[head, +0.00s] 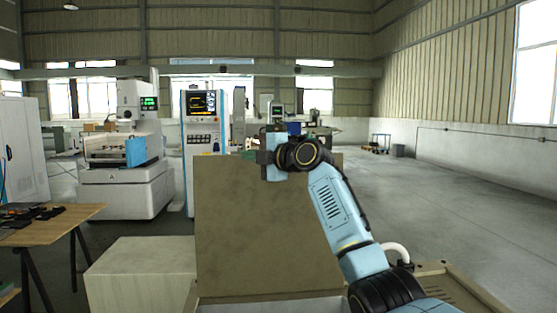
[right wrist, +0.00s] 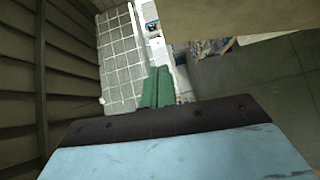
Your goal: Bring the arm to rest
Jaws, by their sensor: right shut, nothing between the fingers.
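My right arm comes in from the lower right of the head view and reaches up and forward. Its gripper (head: 271,152) is raised at the centre, by the top edge of a tan upright panel. The fingers are hard to make out there. In the right wrist view the two green fingers (right wrist: 157,86) stand side by side and closed, with nothing between them. My left arm and gripper are not in view.
The tan panel (head: 265,235) stands close in front. A pale block (head: 140,270) and a wooden table (head: 50,222) with dark items are at left. A white machine (head: 125,185) and a control cabinet (head: 203,130) stand behind. Open floor (head: 460,190) lies at right.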

